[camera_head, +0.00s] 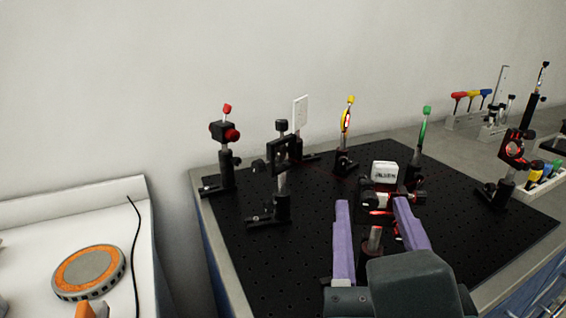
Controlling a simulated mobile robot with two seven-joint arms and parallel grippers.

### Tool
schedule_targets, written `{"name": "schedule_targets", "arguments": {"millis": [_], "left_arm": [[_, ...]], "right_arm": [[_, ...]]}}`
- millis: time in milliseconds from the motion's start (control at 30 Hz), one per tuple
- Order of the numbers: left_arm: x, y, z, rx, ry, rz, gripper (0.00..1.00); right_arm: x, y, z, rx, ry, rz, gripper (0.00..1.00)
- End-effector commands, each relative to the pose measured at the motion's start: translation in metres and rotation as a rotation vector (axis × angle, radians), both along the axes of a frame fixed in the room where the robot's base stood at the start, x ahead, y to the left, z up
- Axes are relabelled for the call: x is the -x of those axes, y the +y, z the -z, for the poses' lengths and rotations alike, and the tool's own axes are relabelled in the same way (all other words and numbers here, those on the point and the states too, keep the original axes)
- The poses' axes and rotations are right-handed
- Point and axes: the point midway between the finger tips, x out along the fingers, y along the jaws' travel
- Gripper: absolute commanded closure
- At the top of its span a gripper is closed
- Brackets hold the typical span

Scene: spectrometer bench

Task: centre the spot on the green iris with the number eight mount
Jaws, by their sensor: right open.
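The green iris (423,128) stands upright on a post at the back right of the black breadboard (290,265). No spot can be made out on it. My right gripper (371,202) has purple fingers, spread open and pointing away over the board. A mount with dark knobs (378,200) is just beyond and between the fingertips, with a red glow on it. Its post (374,240) shows between the fingers. No number eight is readable on any mount. My left gripper is out of view.
A white lettered block (385,172) is behind the mount. A red-topped mount (224,132), a black mount (283,155), a white card (300,113), a yellow iris (346,120) and a red-lit mount (514,148) stand around. The front left of the board is clear.

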Motion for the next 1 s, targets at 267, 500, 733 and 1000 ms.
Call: {"name": "schedule_targets", "arguments": {"millis": [267,500,733,1000], "left_arm": [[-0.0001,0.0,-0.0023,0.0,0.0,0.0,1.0],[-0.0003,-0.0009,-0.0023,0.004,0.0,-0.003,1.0],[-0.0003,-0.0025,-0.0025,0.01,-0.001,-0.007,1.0],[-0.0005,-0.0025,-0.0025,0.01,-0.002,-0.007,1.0]], "right_arm": [[-0.0108,-0.0028,0.0003,-0.001,0.001,0.0,0.48],[-0.0106,-0.0027,0.0004,0.0,0.001,0.0,0.61],[-0.0105,-0.0027,0.0003,0.0,0.001,0.0,0.86],[-0.0104,-0.0025,0.0003,0.0,0.001,-0.001,1.0]]}}
